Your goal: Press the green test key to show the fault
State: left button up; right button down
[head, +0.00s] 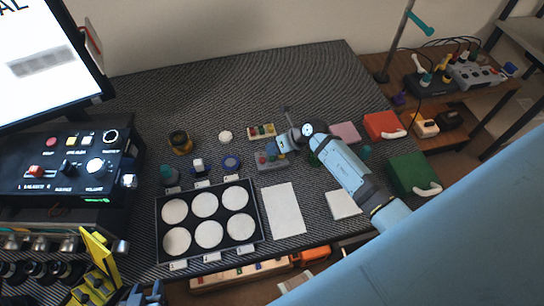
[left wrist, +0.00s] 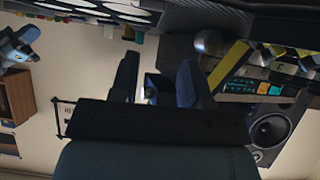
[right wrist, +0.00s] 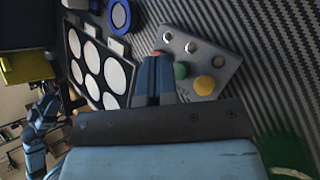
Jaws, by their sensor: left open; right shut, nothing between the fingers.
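A grey test box (right wrist: 211,48) lies on the striped mat, with red, green and yellow keys and several silver studs on top. The green key (right wrist: 181,71) is the middle coloured key, just right of my right gripper's fingers in the right wrist view. My right gripper (right wrist: 158,62) is shut and empty, its tips over the box beside the red key (right wrist: 158,53); whether they touch cannot be told. In the head view the box (head: 267,163) is partly behind my right gripper (head: 281,148). My left gripper (left wrist: 158,75) is open and empty, at the lower left of the head view (head: 145,294).
A black tray (head: 259,228) with white discs lies left of a white sheet (head: 283,210). A strip with coloured pieces (head: 261,131) lies behind the box. A control panel (head: 65,165) and a monitor (head: 45,60) stand at left. The mat's back is clear.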

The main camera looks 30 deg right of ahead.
jog(key=shift+f, duration=0.15)
dwell(0.4)
jog(key=shift+f, duration=0.25)
jog(key=shift+f+b, duration=0.35)
jog(key=shift+f, duration=0.05)
dwell(0.6)
jog(key=shift+r, duration=0.1)
jog(key=shift+r+p, duration=0.75)
jog(key=shift+p, duration=0.1)
notch_tip(320, 180, up, 5)
jog(key=p, duration=0.4)
jog(key=shift+p, duration=0.35)
dwell(0.4)
